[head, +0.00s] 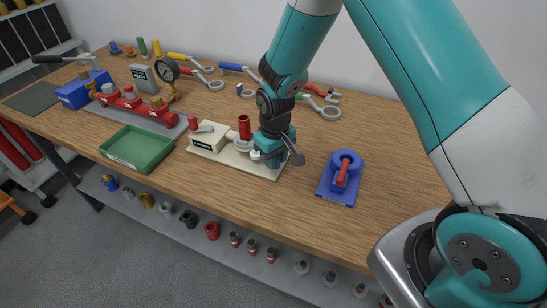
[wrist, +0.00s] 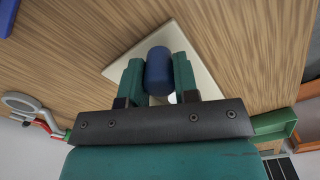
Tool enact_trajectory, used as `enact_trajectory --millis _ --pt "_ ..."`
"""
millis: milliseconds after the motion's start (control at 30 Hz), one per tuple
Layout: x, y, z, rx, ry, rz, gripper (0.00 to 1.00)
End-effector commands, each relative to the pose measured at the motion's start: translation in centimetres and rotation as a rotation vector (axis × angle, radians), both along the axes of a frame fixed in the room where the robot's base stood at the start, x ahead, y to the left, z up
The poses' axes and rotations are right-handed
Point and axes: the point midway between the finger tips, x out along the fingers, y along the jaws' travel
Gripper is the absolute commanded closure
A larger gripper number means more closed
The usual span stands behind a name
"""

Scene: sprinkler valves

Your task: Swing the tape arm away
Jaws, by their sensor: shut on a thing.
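A cream plate (head: 213,156) stands on the wooden table with a cream box, a red upright cylinder (head: 244,127) and pale round parts on it. My gripper (head: 268,158) is over its right end, pointing down. In the wrist view, my gripper (wrist: 157,68) has its two green fingers on either side of a blue cylinder (wrist: 158,75), shut on it. The cream plate (wrist: 204,84) shows beneath. My gripper hides the cylinder in the head view. I cannot make out the tape arm apart from these parts or how the cylinder joins the plate.
A blue block with a red handle (head: 341,176) stands to the right on the table. A green tray (head: 138,148) and a red valve manifold (head: 130,103) are to the left. Several wrenches lie behind. Bare table lies between the cream plate and the blue block.

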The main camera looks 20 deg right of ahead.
Motion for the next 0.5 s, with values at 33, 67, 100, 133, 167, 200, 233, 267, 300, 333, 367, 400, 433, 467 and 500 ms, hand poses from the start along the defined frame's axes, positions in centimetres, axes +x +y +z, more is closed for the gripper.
enact_trajectory --millis 33,67,100,133,167,200,233,267,300,333,367,400,433,467,500 --pt "0.1 -0.05 0.11 0.0 -0.003 0.005 0.95" --pt "0.1 -0.06 0.11 0.0 -0.003 0.007 0.95" --pt "0.11 -0.07 0.12 0.0 -0.003 0.009 0.95" --pt "0.1 -0.09 0.12 0.0 -0.003 0.01 0.95" --pt "0.1 -0.09 0.12 0.0 -0.003 0.01 0.95" --pt "0.1 -0.1 0.12 0.0 -0.003 0.01 0.95" --pt "0.1 -0.11 0.12 0.0 -0.003 0.01 0.95" --pt "0.1 -0.11 0.12 0.0 -0.003 0.01 0.95" --pt "0.11 -0.11 0.12 -0.001 -0.003 0.01 0.95" --pt "0.11 -0.11 0.12 -0.001 -0.003 0.009 0.95" --pt "0.11 -0.11 0.12 -0.001 -0.003 0.009 0.95" --pt "0.11 -0.12 0.12 -0.001 -0.003 0.009 0.95" --pt "0.11 -0.12 0.12 -0.001 -0.003 0.009 0.69" --pt "0.11 -0.12 0.12 -0.001 -0.003 0.009 0.62" --pt "0.1 -0.13 0.11 -0.001 -0.003 0.009 0.53"
